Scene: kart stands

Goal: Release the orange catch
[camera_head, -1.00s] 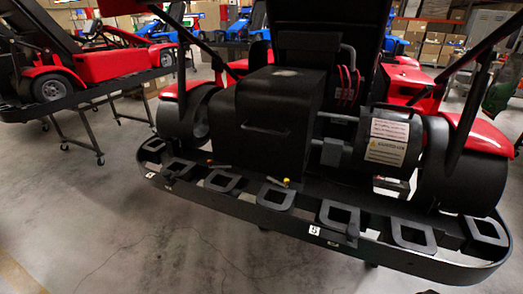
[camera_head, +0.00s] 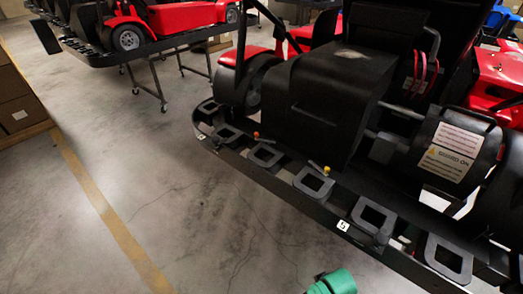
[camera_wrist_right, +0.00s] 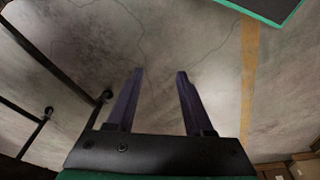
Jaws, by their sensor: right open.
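The orange catch (camera_head: 257,136) is a small orange-tipped lever on the black front rail (camera_head: 270,180) of the kart stand, left of centre in the head view. A similar lever with a yellow tip (camera_head: 327,170) sits further right along the rail. My right gripper (camera_wrist_right: 160,72) shows in the right wrist view with its two dark fingers apart and nothing between them, over bare floor. The catch is not in the wrist view. My left gripper is not in view.
The black and red kart (camera_head: 330,95) sits on the stand. Another stand with a red kart (camera_head: 180,17) is behind at left. Boxes (camera_head: 18,100) stand at the far left edge. The concrete floor (camera_head: 170,200) in front of the rail is clear, with a yellow line (camera_head: 105,210).

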